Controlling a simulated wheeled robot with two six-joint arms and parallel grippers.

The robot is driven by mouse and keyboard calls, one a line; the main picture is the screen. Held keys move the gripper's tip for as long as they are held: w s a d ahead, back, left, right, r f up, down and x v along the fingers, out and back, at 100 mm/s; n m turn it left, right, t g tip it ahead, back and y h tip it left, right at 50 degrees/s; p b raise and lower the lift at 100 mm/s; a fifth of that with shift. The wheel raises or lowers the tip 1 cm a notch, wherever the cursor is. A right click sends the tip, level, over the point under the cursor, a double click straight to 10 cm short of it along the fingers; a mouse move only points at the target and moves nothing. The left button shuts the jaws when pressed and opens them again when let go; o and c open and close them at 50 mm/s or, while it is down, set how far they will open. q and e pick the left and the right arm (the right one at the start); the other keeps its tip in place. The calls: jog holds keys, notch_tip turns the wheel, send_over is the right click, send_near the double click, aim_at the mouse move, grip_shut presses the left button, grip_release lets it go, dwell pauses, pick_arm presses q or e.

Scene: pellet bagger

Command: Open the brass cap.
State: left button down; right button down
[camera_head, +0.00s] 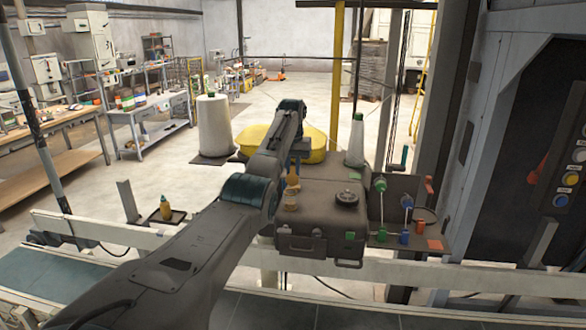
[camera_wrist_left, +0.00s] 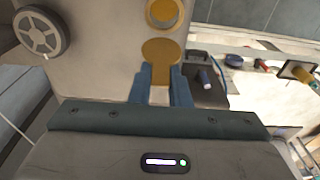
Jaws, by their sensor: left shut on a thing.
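The brass cap (camera_wrist_left: 160,51) is a round brass disc with a tab, seen close up in the wrist view. My left gripper (camera_wrist_left: 160,88) is shut on the tab, one blue-grey finger on each side. A brass ring with a paler round centre (camera_wrist_left: 163,12) lies just beyond the disc, on the same grey housing. In the head view the cap (camera_head: 293,181) shows small and upright above a pale round fitting (camera_head: 290,205) at the left of the housing top. My left gripper (camera_head: 296,158) comes down behind it, its fingertips partly hidden. My right gripper is out of view.
The grey housing (camera_head: 318,220) carries a dark handwheel (camera_head: 347,197) right of the cap. A panel with green and blue knobs (camera_head: 380,185) stands further right. A white cone (camera_head: 357,142) stands behind. A pale rail (camera_head: 130,232) runs along the front.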

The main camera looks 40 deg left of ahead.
aim_at(294, 167)
pick_arm(q)
jog(key=shift+f, duration=0.5)
jog(key=c, duration=1.4)
grip_release()
jog(key=shift+d+r, duration=0.1)
jog(key=shift+o, duration=0.2)
jog(key=shift+r, duration=0.25)
jog(key=shift+r+b, duration=0.35)
jog(key=shift+r, duration=0.1)
notch_tip(294, 167, up, 4)
jog(key=shift+s+r+b, duration=0.1)
jog(key=shift+r+b, duration=0.05)
jog(key=shift+b, duration=0.8)
notch_tip(294, 167, up, 4)
jog(key=shift+s+d+r, duration=0.1)
jog(key=shift+d, duration=0.05)
jog(key=shift+s+r+p, duration=0.1)
jog(key=shift+r+p, duration=0.3)
jog(key=shift+r, duration=0.25)
jog(key=shift+f, duration=0.15)
